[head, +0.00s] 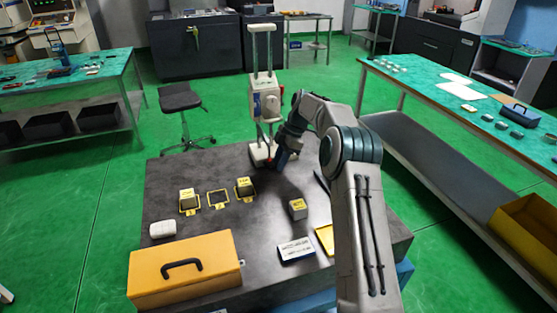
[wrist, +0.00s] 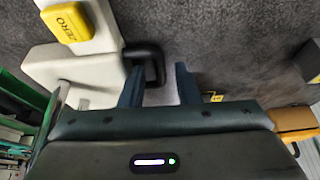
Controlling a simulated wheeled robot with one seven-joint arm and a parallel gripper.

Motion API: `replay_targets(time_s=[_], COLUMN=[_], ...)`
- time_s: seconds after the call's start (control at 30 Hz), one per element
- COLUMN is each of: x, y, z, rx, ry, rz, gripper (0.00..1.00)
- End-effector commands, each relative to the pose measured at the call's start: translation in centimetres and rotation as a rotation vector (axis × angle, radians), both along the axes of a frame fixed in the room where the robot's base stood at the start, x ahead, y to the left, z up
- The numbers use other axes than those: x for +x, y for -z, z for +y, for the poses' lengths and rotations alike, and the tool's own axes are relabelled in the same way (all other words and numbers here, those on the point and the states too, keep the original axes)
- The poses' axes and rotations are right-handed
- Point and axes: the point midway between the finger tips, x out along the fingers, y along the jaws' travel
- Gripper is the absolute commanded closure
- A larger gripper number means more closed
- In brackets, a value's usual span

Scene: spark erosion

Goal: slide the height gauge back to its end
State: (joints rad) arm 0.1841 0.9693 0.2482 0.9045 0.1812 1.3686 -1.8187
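The height gauge (head: 263,105) is a tall pale stand with two columns and a carriage, upright at the far edge of the dark table. In the wrist view its pale base (wrist: 70,70) shows, with a yellow ZERO block (wrist: 67,22) and a black loop handle (wrist: 150,52) at its side. My gripper (wrist: 159,76) is open, its two dark fingers apart, with the handle's outer bar between them in the picture. I cannot tell whether either finger touches it. In the head view my gripper (head: 277,160) is low beside the base, its fingertips mostly hidden.
The table's middle is mostly clear.

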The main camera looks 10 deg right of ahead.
Motion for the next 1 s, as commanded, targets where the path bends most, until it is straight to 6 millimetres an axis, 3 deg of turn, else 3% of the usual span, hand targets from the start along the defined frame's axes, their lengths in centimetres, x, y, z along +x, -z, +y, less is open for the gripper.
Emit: replay_targets(time_s=[0.37,1.0], x=[0.1,0.8], y=[-0.5,-10.5], z=[0.1,-4.1], rx=[0.003,0.002], ry=[-0.003,0.001], rz=[-0.003,-0.004], gripper=[0.68,0.68])
